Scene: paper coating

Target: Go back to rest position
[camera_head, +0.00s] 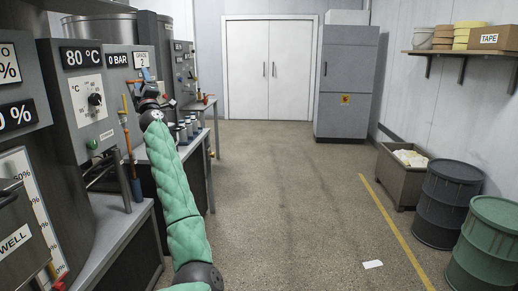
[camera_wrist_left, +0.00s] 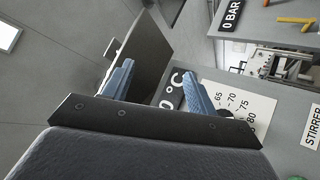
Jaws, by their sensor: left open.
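My left arm reaches forward in its green sleeve in the head view, and its gripper (camera_head: 150,94) is small and dark in front of the machine panels. In the left wrist view my left gripper (camera_wrist_left: 158,86) is open, its two blue ribbed fingers apart. I see nothing held between them. A grey panel with a temperature dial (camera_wrist_left: 236,103) lies behind the fingers; this dial (camera_head: 91,98) also shows under the 80 °C display in the head view. My right gripper is not in view.
Machine cabinets and a grey bench (camera_head: 112,238) line the left side, close to my left arm. The concrete floor (camera_head: 285,190) ahead is open. A crate (camera_head: 393,183), a dark drum (camera_head: 447,205) and a green drum (camera_head: 490,245) stand at right. A white sheet (camera_head: 372,264) lies on the floor.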

